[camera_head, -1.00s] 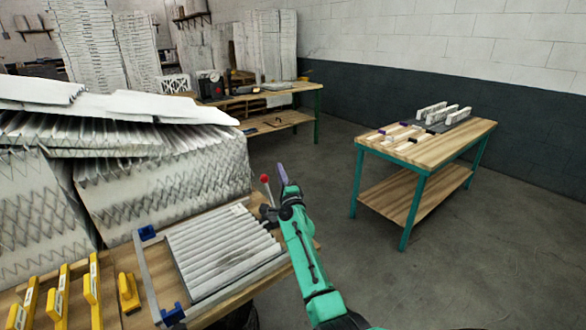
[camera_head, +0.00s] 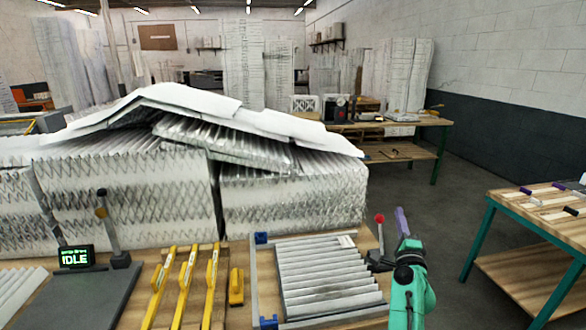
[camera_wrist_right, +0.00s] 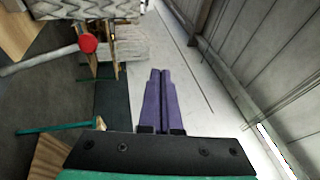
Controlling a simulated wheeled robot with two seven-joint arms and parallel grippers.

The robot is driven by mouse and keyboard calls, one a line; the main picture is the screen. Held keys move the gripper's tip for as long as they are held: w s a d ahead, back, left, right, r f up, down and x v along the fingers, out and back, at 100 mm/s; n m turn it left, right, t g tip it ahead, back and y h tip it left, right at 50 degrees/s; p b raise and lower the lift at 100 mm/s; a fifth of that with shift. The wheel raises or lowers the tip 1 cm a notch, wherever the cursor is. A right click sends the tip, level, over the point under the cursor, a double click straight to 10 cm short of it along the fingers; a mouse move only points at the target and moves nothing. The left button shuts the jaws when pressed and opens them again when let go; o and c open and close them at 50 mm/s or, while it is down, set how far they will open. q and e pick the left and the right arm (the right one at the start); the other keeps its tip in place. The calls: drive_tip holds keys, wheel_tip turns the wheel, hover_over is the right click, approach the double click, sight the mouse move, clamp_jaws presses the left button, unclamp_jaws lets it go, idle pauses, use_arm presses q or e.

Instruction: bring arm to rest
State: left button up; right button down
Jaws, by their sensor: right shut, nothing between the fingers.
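My right arm is green and comes in at the lower right of the head view. Its gripper (camera_head: 402,222) has purple fingers and points up, just right of the workbench's right end. In the right wrist view the two purple fingers (camera_wrist_right: 156,100) lie together, shut with nothing between them. The gripper is clear of the pleated filter (camera_head: 325,278) lying in the frame on the bench. My left gripper is not in view.
A lever with a red knob (camera_head: 379,218) stands close left of the gripper; the knob also shows in the wrist view (camera_wrist_right: 88,43). Large filter stacks (camera_head: 290,203) fill the bench's back. Yellow tools (camera_head: 187,285) lie at the front. A second table (camera_head: 545,245) stands right, with open floor between.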

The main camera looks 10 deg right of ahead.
drive_tip(key=s+a+f+n+g+y, duration=0.2)
drive_tip(key=s+a+f+n+y, duration=0.1)
drive_tip(key=a+f+n, duration=0.1)
drive_tip(key=s+a+f+n+g+y, duration=0.3)
drive_tip(key=s+a+f+n, duration=0.1)
drive_tip(key=n, duration=0.3)
drive_tip(key=s+a+f+n+g+y, duration=0.2)
drive_tip(key=s+a+f+n+y, duration=0.1)
drive_tip(key=a+f+n, duration=0.3)
drive_tip(key=shift+s+g, duration=0.15)
drive_tip(key=shift+g, duration=0.15)
drive_tip(key=s+a+f+n+g+h, duration=0.15)
drive_tip(key=s+f+n+g, duration=0.3)
drive_tip(key=s, duration=0.55)
drive_tip(key=s+a+f+n+g, duration=0.3)
drive_tip(key=s+f+g, duration=0.15)
drive_tip(key=s, duration=0.65)
drive_tip(key=s+f+g+b, duration=0.1)
drive_tip(key=s+f+b, duration=0.1)
drive_tip(key=f, duration=1.2)
drive_tip(key=s+f+b, duration=0.2)
drive_tip(key=f, duration=1.2)
drive_tip(key=s+d+f+g+b, duration=0.1)
drive_tip(key=s+d+f+b, duration=0.1)
drive_tip(key=s+f, duration=1.2)
drive_tip(key=shift+s+d+n, duration=0.35)
drive_tip(key=shift+d, duration=0.4)
